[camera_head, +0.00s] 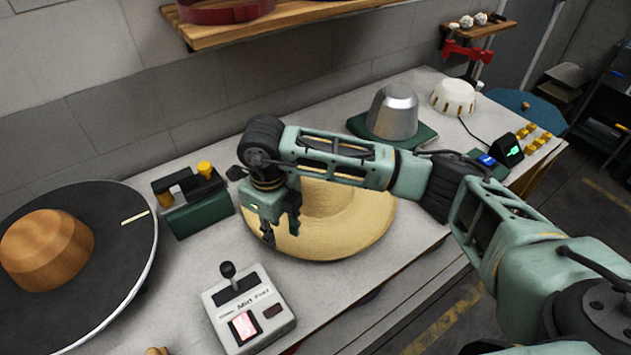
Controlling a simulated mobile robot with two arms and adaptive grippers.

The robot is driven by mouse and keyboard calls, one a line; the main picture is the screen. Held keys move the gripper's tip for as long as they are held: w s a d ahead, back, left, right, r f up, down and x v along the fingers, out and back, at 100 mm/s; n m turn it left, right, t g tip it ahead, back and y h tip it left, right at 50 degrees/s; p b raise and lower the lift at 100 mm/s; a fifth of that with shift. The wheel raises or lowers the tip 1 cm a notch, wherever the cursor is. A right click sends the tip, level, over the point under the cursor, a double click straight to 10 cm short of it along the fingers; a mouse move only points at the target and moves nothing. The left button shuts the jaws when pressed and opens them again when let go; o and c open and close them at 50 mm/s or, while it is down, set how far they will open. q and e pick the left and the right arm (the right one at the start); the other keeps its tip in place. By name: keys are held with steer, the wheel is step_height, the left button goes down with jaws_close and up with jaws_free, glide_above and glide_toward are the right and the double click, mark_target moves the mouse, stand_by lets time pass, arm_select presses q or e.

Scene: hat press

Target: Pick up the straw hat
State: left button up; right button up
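The straw hat (350,232) lies on the grey worktable in the middle of the view. It is pale yellow with a wide round brim, and its crown is partly hidden behind my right arm. My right gripper (281,234) points down over the left part of the brim. Its two dark fingers are apart, with nothing seen between them. I cannot tell whether the fingertips touch the brim. My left gripper is not in view.
A brown hat block (48,248) sits on a black disc at left. A green tool holder (196,205), a white control box (248,310) and a metal hat form (393,111) stand around the hat. A wooden shelf (285,22) hangs above.

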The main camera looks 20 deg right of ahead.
mark_target(277, 246)
steer(key=f, duration=0.1)
steer(key=f+p, duration=0.1)
steer(key=p, duration=0.1)
steer(key=shift+s+a+f, duration=0.15)
steer(key=shift+a+f, duration=0.1)
steer(key=shift+f, duration=0.15)
steer(key=shift+w+a+f, duration=0.1)
steer(key=shift+w+f, duration=0.05)
steer(key=shift+f, duration=0.45)
steer(key=shift+w+f, duration=0.1)
steer(key=shift+f, duration=0.7)
steer(key=shift+c, duration=0.6)
steer(key=c, duration=0.4)
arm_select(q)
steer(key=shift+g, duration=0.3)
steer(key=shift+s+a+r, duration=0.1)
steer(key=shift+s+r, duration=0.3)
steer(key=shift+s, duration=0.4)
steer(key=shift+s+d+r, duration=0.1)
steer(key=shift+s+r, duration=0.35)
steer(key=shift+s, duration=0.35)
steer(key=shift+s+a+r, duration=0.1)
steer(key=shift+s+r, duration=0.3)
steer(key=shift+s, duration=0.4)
arm_select(e)
jaws_close()
